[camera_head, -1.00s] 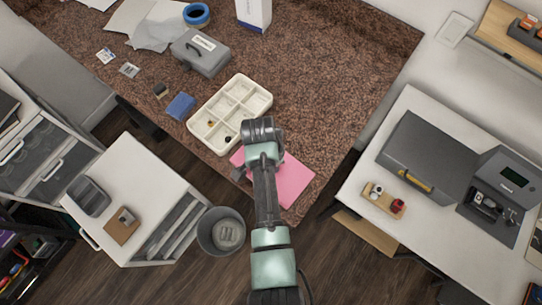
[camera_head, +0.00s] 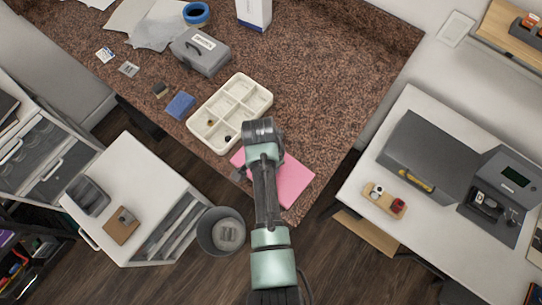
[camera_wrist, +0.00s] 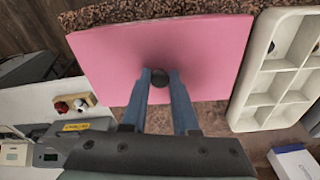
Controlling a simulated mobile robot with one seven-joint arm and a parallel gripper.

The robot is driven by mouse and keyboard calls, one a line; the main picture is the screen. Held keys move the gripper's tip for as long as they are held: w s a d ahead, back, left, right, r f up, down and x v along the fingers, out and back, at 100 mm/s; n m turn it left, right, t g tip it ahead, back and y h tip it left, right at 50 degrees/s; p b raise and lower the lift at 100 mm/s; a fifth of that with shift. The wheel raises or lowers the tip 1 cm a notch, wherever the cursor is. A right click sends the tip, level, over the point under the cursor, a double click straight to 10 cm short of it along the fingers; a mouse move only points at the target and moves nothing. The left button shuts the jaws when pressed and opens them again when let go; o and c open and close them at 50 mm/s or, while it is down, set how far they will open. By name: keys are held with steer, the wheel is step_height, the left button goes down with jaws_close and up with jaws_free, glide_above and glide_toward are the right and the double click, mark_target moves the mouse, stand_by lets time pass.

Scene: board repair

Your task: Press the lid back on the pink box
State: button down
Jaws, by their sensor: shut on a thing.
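In the head view the lid (camera_head: 295,182) shows at the front corner of the speckled counter, partly covered by my arm. The body of the pink box cannot be told apart from the lid in either view. I cannot tell whether the lid is seated on the box. My fingertips are hidden in the head view.
A cream compartment tray (camera_head: 262,108) with small parts stands close to the lid. A blue block (camera_head: 181,106) and a grey case (camera_head: 200,53) lie farther left. A grey bin (camera_head: 213,238) stands below the counter edge. The counter's right side is clear.

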steer(key=shift+f+b, duration=0.3)
steer(key=shift+f, duration=0.2)
steer(key=shift+c, duration=0.6)
jaws_free()
steer(key=shift+r, duration=0.1)
steer(key=shift+r+p, duration=3.5)
